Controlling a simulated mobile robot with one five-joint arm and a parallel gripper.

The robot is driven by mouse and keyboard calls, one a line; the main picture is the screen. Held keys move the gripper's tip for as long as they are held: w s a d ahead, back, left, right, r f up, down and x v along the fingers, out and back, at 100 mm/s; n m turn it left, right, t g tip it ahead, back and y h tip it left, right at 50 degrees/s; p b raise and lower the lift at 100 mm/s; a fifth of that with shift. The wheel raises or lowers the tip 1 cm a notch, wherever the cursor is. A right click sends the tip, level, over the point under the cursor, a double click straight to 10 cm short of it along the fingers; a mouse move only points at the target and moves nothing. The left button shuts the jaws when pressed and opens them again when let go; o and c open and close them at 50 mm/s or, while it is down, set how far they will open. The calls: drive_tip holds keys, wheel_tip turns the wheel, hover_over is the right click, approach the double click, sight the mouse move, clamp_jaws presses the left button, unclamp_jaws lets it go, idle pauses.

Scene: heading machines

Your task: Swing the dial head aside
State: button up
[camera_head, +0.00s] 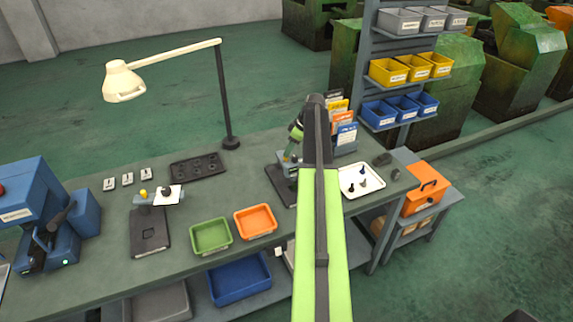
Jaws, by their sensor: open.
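A bench stand with a dark base plate (150,232) stands left of centre on the bench. At its top are a small yellow knob (143,193) and a flat white-faced part (169,195) with a dark piece on it, which may be the dial head. My arm reaches over the bench from the front, and its end bends down at the far side. My gripper (289,157) is small and partly hidden there, open, close to a second dark-based stand (281,186). I cannot tell whether it touches that stand. My arm covers the stand's right side.
A green tray (211,249) and an orange tray (255,236) lie at the bench front. A lamp (229,110) and a dark holed rack (198,167) stand behind. A blue machine (35,205) is far left. A white tray (371,172) of small parts and a bin rack (366,60) are right.

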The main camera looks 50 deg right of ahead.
sight(287, 160)
drive_tip(key=b+x, duration=0.1)
drive_tip(key=x, duration=0.2)
drive_tip(key=shift+f+b, duration=0.3)
drive_tip(key=shift+b, duration=0.1)
drive_tip(key=shift+r, duration=0.15)
clamp_jaws()
idle(0.8)
